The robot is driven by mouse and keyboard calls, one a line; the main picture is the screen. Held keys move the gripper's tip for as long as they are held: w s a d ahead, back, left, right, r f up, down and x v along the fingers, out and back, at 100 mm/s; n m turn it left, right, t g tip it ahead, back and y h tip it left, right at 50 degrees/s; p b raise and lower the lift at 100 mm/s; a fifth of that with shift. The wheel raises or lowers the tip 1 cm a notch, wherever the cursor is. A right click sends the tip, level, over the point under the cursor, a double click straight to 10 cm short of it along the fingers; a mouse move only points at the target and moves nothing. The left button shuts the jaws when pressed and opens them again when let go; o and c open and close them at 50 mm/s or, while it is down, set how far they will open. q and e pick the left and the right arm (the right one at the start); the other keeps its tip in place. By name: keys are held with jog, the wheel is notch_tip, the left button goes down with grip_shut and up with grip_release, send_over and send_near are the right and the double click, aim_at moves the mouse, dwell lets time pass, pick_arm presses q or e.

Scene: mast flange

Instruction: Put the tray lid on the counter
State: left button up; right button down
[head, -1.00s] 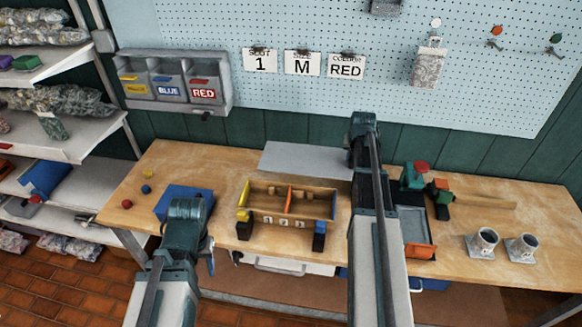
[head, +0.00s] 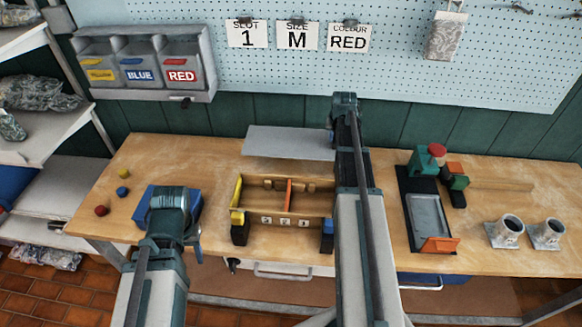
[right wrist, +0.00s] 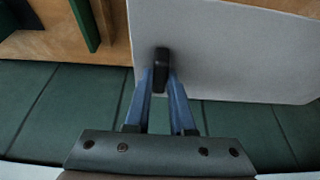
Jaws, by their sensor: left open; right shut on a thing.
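The tray lid (head: 285,143) is a flat grey panel at the back of the counter (head: 130,170), behind the wooden tray (head: 262,224) with its compartments. My right gripper (right wrist: 161,80) is shut on the lid's black handle (right wrist: 161,58); the lid's pale face (right wrist: 230,50) fills much of the right wrist view. In the head view my right arm hides this grip and the lid's right end. I cannot tell whether the lid touches the counter. My left gripper (head: 197,246) is open and empty in front of a blue block-like thing (head: 150,202), left of the wooden tray.
A green and red device with a dark tray (head: 425,215) and two grey cups (head: 508,230) stand on the right. Small coloured balls (head: 122,190) lie at the left. Labelled bins (head: 140,68) hang on the wall. The back left of the counter is clear.

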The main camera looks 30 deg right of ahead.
jog(key=shift+w+f, duration=0.15)
jog(key=shift+f, duration=0.45)
jog(key=shift+w+f+b, duration=0.1)
jog(key=shift+w+b, duration=0.05)
jog(key=shift+b, duration=0.2)
notch_tip(320, 180, down, 10)
jog(key=b, duration=1)
jog(key=shift+f, duration=0.1)
pick_arm(q)
notch_tip(320, 180, down, 11)
jog(key=shift+w+f, duration=0.15)
jog(key=shift+w, duration=0.1)
jog(key=shift+f, duration=0.1)
pick_arm(e)
jog(key=c, duration=0.8)
grip_release()
jog(key=shift+o, duration=0.2)
